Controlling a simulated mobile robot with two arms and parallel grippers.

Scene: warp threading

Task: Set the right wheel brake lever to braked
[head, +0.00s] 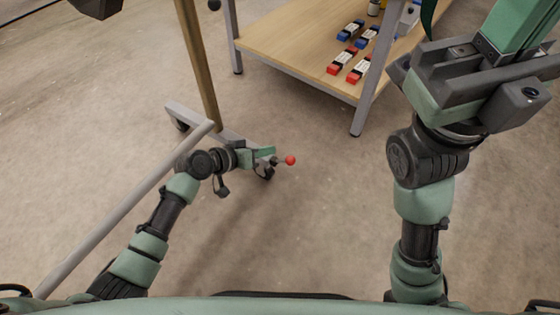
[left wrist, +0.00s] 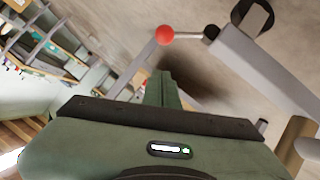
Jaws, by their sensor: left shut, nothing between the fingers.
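The brake lever is a short rod with a red ball knob (head: 290,160) by the wheel at the near end of the grey foot beam (head: 185,114). In the left wrist view the red knob (left wrist: 165,34) is just beyond my fingertips, its rod running right to the beam's end. My left gripper (head: 273,151) is shut and empty beside the knob, with a small gap seen in the wrist view (left wrist: 165,73). The gripper partly hides the lever's base and wheel in the head view. My right gripper (head: 475,85) is raised at the upper right, its fingertips not clearly seen.
A wooden post (head: 197,60) rises from the foot beam. A long grey bar (head: 120,212) runs along the left, close to my left arm. A workbench (head: 280,50) with red and blue boxes (head: 352,66) stands behind. The floor right of the knob is clear.

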